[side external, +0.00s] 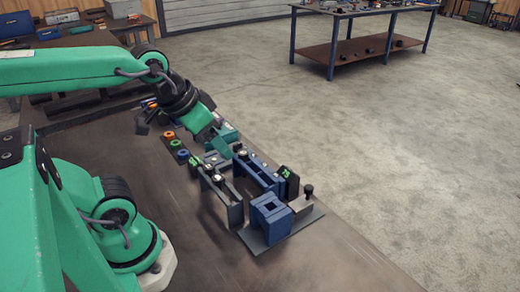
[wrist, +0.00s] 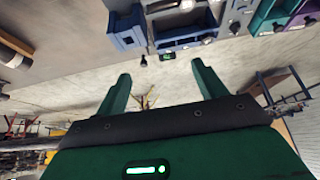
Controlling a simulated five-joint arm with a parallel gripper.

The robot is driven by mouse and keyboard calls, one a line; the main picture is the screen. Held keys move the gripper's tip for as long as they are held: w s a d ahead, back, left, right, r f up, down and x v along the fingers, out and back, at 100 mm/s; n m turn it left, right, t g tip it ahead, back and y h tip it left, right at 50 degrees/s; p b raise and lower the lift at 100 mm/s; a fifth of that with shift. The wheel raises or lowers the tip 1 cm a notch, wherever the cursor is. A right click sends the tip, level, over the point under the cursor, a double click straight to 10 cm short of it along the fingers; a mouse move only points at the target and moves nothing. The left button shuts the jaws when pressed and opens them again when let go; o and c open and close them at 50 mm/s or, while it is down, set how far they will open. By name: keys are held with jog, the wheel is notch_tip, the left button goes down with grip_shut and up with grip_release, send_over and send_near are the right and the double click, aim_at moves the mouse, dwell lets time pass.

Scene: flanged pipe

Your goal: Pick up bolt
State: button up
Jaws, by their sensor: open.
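My gripper (side external: 222,148) is open and empty, with its green fingers above the row of fixtures in the side view. In the wrist view, its two fingers (wrist: 161,70) are spread apart with nothing between them. A small dark upright piece with a wider head, which looks like a bolt (side external: 308,191), stands by a grey block at the right end of the row. A similar dark piece (wrist: 143,60) shows beyond the fingertips in the wrist view. Small round-headed pieces (side external: 217,177) also sit on the fixtures; I cannot tell whether they are bolts.
A blue block with a square opening (side external: 270,214) stands on a grey plate near the bench edge. Long blue fixtures (side external: 258,170) lie behind it. Orange, green and blue rings (side external: 182,154) sit left of them. The bench front (side external: 300,265) is clear.

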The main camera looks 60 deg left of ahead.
dwell(0.3)
jog(key=c, duration=0.4)
jog(key=shift+a, duration=0.1)
jog(key=m+g, duration=0.6)
send_near(210, 166)
jog(key=shift+s, duration=0.15)
jog(key=shift+f, duration=0.1)
jog(key=shift+f, duration=1.2)
